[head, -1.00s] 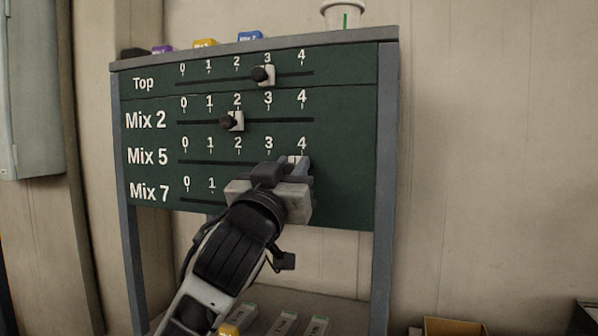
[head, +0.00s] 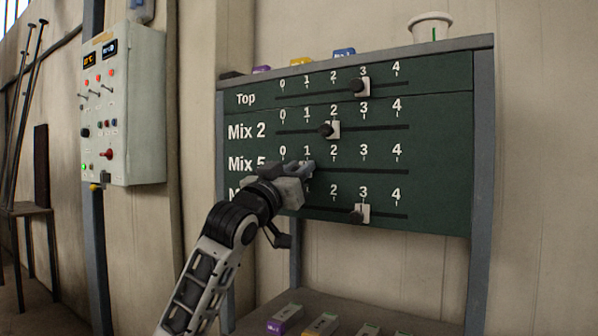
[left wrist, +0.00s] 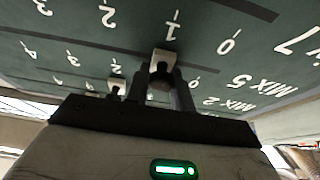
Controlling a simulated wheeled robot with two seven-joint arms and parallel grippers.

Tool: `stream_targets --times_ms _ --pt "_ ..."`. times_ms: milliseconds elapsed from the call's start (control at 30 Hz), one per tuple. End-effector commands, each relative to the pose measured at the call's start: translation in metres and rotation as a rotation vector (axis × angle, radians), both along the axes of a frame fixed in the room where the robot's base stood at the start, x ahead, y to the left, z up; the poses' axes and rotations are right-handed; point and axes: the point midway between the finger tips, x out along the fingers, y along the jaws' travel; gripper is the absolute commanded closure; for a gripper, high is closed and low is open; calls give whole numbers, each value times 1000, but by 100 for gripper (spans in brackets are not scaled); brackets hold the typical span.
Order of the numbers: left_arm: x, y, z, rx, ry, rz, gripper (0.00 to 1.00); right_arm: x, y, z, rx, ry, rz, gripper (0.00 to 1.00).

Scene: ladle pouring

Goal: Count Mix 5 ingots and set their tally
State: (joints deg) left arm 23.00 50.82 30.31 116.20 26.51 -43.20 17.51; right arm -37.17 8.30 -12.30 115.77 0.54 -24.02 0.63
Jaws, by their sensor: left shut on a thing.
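The dark green tally board (head: 440,210) has rows Top, Mix 2, Mix 5 and Mix 7. My left gripper (head: 306,168) is shut on the Mix 5 slider at about mark 1. The left wrist view shows the pale slider (left wrist: 162,66) between the fingers; its exact reading is partly hidden. The Top slider (head: 357,86) is near 3, the Mix 2 slider (head: 330,130) at 2, and the Mix 7 slider (head: 360,213) near 3. Ingots with coloured ends, one purple (head: 285,319) and one yellow (head: 322,325), lie on the shelf below. My right gripper is out of view.
A white cup (head: 431,27) and several coloured blocks, one of them blue (head: 344,55), stand on top of the board. The wall right of the board is clear.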

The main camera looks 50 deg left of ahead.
Motion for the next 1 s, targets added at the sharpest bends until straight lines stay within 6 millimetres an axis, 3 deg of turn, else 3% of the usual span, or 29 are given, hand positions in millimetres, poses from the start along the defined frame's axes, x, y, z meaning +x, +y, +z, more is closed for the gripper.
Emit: stream_targets --times_ms 267,300,367,767,1000 --pt "2 0 -2 -4 5 -4 100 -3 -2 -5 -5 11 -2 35" --pt "2 0 -2 -4 5 -4 74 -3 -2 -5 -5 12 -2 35" --pt "1 0 -2 -3 5 -2 58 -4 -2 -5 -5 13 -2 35" --pt "-6 -2 -5 -2 1 -2 58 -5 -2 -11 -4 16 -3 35" --pt "-46 -16 -28 -2 2 -3 58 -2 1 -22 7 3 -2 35"
